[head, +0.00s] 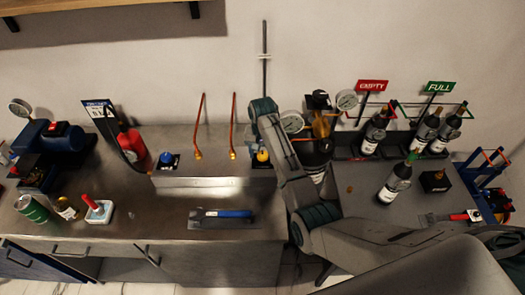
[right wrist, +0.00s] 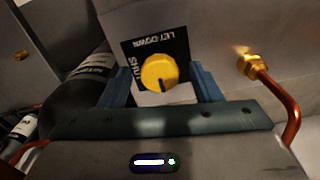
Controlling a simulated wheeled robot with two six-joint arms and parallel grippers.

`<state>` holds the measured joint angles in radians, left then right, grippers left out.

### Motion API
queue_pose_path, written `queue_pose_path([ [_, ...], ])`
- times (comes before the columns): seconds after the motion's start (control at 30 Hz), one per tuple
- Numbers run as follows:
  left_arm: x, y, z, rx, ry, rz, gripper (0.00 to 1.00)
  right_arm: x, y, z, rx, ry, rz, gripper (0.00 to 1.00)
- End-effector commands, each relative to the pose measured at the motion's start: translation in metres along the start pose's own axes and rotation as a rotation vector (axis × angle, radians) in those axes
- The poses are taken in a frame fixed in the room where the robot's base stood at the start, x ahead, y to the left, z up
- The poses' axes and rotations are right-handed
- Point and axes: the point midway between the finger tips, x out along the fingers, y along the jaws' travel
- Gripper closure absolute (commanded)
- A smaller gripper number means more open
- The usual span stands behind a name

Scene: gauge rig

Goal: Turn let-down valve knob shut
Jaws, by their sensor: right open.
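The yellow let-down knob (right wrist: 160,72) sits on a black plate marked LET-DOWN and SHUT (right wrist: 140,55) in the right wrist view. A dark mark on the knob points toward the bottom of that picture, while the word SHUT is to its left. My right gripper (right wrist: 157,76) is open, with one blue finger on each side of the knob. I cannot tell whether the fingers touch it. In the head view the yellow knob (head: 262,155) shows at the right end of the metal panel, beside my right arm. My left gripper is not in view.
Copper pipes (head: 233,125) rise left of the knob, and one also shows in the wrist view (right wrist: 282,95). A blue knob (head: 167,160) is at the panel's left end. Gauges and a dark bottle (head: 313,165) stand close right. A blue-handled trowel (head: 222,215) lies in front.

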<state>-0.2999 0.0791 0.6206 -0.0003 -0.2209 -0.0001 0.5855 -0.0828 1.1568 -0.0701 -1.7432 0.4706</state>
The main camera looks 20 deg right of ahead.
Motion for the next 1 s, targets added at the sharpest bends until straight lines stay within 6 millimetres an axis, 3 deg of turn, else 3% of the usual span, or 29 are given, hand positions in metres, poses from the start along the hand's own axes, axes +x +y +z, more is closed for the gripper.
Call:
queue_pose_path([
  [0.17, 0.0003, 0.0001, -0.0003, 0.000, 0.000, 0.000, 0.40, 0.0004, 0.0002, -0.0001, 0.000, 0.000, 0.000, 0.42],
  [0.4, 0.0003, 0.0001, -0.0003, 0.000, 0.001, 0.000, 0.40, 0.0001, 0.0002, -0.0001, 0.000, 0.000, 0.000, 0.85],
  [0.43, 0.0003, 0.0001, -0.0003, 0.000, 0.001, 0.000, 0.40, 0.0001, 0.0003, -0.0001, 0.000, 0.000, 0.000, 0.87],
  [0.77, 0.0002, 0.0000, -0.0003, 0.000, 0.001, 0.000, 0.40, -0.0003, 0.0002, -0.0004, 0.046, 0.000, 0.000, 0.87],
  [1.0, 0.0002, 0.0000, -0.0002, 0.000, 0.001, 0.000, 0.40, -0.0006, 0.0001, -0.0009, 0.192, 0.001, 0.000, 0.87],
])
